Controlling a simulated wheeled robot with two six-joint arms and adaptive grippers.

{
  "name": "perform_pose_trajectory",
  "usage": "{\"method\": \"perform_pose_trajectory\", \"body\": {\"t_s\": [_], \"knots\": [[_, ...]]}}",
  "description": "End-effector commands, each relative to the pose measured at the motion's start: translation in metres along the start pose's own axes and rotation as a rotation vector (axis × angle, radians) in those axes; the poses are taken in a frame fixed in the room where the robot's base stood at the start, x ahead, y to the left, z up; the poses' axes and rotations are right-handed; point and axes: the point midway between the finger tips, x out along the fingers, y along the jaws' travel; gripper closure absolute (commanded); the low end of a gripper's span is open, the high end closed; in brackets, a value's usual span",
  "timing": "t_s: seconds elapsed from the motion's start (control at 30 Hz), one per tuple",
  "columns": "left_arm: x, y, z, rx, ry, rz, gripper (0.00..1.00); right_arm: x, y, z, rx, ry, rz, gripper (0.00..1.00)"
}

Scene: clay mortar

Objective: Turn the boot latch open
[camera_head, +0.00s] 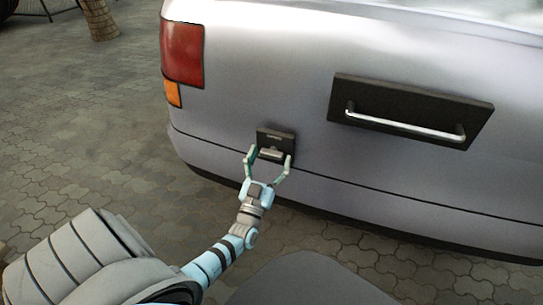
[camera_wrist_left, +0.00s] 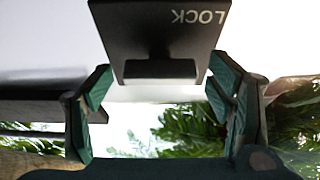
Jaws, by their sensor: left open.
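The boot latch is a small dark plate (camera_head: 283,137) on the back of a silver car, with a short light-coloured handle (camera_head: 271,154) at its lower part. In the left wrist view the plate (camera_wrist_left: 155,20) carries the word LOCK, seen upside down, and the handle (camera_wrist_left: 160,70) shows as a dark bar. My left gripper (camera_head: 270,159) is open at the latch, one finger on each side of the handle. In the left wrist view the gripper (camera_wrist_left: 160,88) shows gaps between both fingers and the handle. My right gripper is not in view.
A large dark plate with a silver bar handle (camera_head: 400,125) is on the car body (camera_head: 250,80) to the right of the latch. A red tail light (camera_head: 182,53) is to the upper left. Grey paving (camera_head: 80,130) lies open to the left.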

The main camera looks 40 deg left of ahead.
Motion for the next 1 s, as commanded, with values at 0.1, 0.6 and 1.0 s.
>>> {"method": "perform_pose_trajectory", "body": {"t_s": [0.1,0.6,1.0], "knots": [[0.0125,-0.0002,0.0008,0.000,0.000,0.000,0.25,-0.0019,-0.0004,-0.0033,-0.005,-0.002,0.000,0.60],[0.0150,0.0000,0.0004,0.000,-0.001,0.001,0.63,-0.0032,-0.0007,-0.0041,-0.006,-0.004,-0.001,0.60],[0.0149,0.0001,0.0002,0.038,-0.002,0.016,0.74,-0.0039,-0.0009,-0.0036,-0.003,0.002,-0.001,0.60]]}}
